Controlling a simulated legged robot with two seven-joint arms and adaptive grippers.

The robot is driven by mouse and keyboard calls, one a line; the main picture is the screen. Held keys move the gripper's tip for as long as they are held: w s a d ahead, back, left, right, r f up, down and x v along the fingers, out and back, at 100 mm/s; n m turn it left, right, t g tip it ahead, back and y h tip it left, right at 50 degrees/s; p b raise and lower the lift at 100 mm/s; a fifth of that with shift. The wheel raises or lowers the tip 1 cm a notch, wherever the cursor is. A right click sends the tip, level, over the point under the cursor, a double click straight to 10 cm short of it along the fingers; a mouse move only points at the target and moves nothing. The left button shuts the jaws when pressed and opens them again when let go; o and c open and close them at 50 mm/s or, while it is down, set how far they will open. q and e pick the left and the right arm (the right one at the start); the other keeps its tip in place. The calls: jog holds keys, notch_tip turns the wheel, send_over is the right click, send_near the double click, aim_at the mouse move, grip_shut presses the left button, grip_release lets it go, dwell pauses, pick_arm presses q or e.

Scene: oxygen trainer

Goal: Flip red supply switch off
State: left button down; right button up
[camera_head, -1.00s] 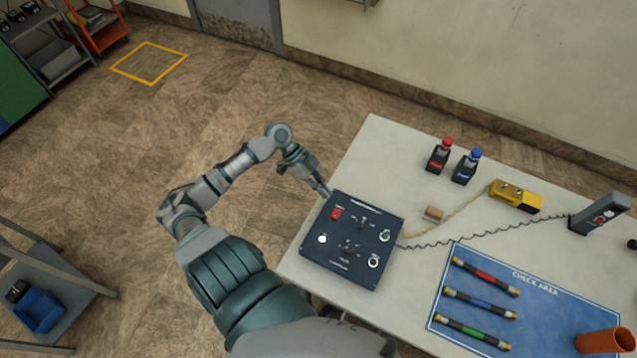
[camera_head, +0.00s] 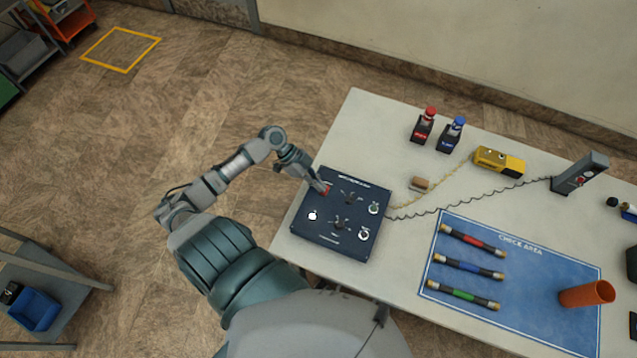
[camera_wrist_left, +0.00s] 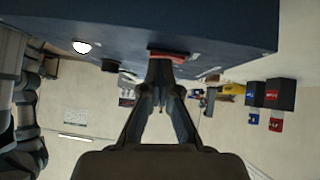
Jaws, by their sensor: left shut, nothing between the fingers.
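The dark blue control panel (camera_head: 345,237) lies on the left end of the white table. Its red switch (camera_head: 325,189) is at the panel's upper left, partly covered by my gripper; in the left wrist view the red switch (camera_wrist_left: 172,55) shows right at the fingertips. My left gripper (camera_head: 323,188) is shut with nothing held, its tips at the red switch. In the left wrist view the left gripper (camera_wrist_left: 161,68) has its fingertips together; whether they touch the switch I cannot tell. The switch's position is not readable. My right gripper is not in view.
A yellow device (camera_head: 499,162) and a grey upright unit (camera_head: 580,173) have cords running toward the panel. A blue check-area mat (camera_head: 540,285) holds several banded tubes; an orange cup (camera_head: 587,293) is at right.

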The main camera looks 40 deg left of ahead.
pick_arm(q)
jog(key=shift+s+f, duration=0.45)
jog(key=shift+s+d+f, duration=0.1)
jog(key=shift+d+f, duration=0.05)
jog(key=shift+f, duration=0.05)
jog(key=shift+w+a+r+b, duration=0.2)
jog(key=shift+w+b, duration=0.1)
jog(key=shift+w, duration=0.35)
jog(key=shift+a, duration=0.1)
jog(key=shift+a+r, duration=0.2)
jog(key=v, duration=1.1)
jog(key=shift+r, duration=0.45)
